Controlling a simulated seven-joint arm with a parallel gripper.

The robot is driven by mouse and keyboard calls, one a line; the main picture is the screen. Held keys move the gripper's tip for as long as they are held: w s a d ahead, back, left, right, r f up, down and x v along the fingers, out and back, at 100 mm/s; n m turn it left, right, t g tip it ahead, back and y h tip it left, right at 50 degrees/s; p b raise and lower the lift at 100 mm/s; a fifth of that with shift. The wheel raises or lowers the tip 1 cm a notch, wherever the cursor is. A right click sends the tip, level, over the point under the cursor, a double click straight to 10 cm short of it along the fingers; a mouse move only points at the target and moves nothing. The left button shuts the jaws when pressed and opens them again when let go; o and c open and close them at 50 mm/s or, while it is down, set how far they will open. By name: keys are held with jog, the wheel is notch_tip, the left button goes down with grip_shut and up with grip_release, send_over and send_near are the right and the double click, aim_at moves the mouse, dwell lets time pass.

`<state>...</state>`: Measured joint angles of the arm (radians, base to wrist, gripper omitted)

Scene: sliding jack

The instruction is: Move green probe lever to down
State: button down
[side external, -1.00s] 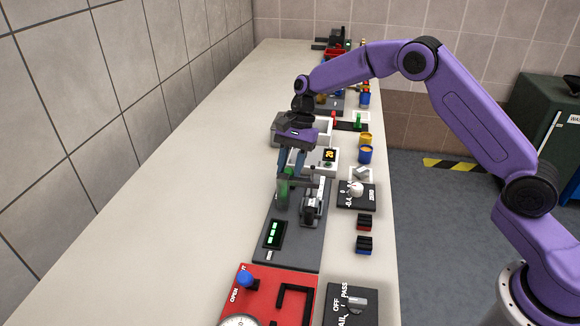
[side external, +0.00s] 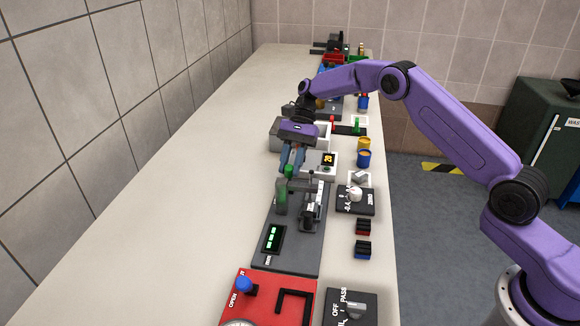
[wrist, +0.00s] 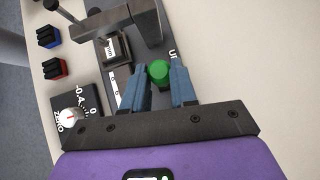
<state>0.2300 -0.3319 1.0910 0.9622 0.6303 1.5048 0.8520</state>
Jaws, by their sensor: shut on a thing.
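The green probe lever shows as a round green knob (side external: 288,171) on the dark grey fixture plate (side external: 290,235) in the side external view. In the wrist view the green knob (wrist: 158,73) sits between my two blue fingers, near the partly hidden letters "U". My gripper (side external: 291,165) comes down over the knob from above and is shut on it. The fingers also show in the wrist view (wrist: 160,88). A grey stand with a probe arm (side external: 308,208) stands right beside the lever. The lever's lower part is partly hidden.
A small display (side external: 273,237) with green digits is at the plate's near end. A red panel (side external: 257,285) with a blue knob lies in front. A black dial box (side external: 356,200) stands to the right. The bench left is clear.

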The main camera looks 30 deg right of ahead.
jog(key=shift+w, duration=0.1)
dwell(0.3)
jog(key=c, duration=0.9)
grip_release()
jog(key=shift+d, duration=0.1)
jog(key=shift+r, duration=0.1)
jog(key=v, duration=0.7)
jog(key=shift+w+d, duration=0.15)
jog(key=shift+d, duration=0.05)
